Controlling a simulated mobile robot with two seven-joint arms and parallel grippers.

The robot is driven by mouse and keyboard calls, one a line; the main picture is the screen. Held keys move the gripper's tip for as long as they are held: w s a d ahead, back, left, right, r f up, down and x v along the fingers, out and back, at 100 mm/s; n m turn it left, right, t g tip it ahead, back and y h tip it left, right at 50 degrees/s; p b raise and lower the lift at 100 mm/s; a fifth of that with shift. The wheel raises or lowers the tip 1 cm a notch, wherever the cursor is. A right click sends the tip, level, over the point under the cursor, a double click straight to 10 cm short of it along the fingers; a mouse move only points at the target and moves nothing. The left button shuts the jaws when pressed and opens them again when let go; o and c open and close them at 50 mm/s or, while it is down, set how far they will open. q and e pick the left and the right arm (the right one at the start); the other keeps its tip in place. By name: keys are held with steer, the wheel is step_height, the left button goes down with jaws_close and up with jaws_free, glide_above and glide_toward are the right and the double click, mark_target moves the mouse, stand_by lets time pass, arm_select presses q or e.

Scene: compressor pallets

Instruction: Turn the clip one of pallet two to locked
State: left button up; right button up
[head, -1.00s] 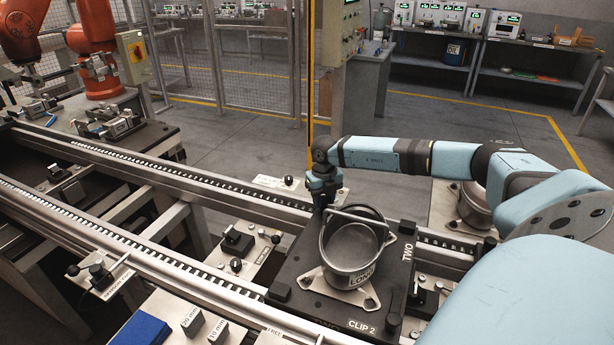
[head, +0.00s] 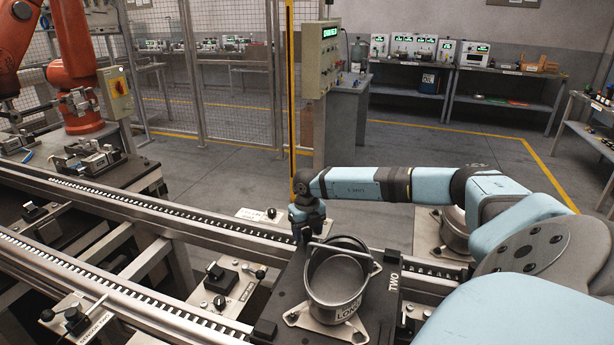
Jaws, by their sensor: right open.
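Pallet two (head: 385,301) is a dark plate marked TWO on the rail line. It bears a metal pot (head: 336,280) with a raised handle, on a pale three-lobed base. My right gripper (head: 304,238) points down at the far left corner of the pallet, behind the pot. Its fingertips are small and partly hidden, close to the plate. Clip one is not clearly seen; the gripper and pot may cover it. I cannot tell whether the gripper touches it. My left gripper is not in view.
A second pot (head: 455,232) stands behind my right arm. A control box (head: 322,58) on a post rises beyond the gripper. Small black fixtures (head: 218,277) sit left of the pallet. The floor beyond is clear.

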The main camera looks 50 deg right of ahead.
step_height(320, 180, up, 14)
stand_by(0.5)
steer(key=shift+f, duration=0.15)
stand_by(0.3)
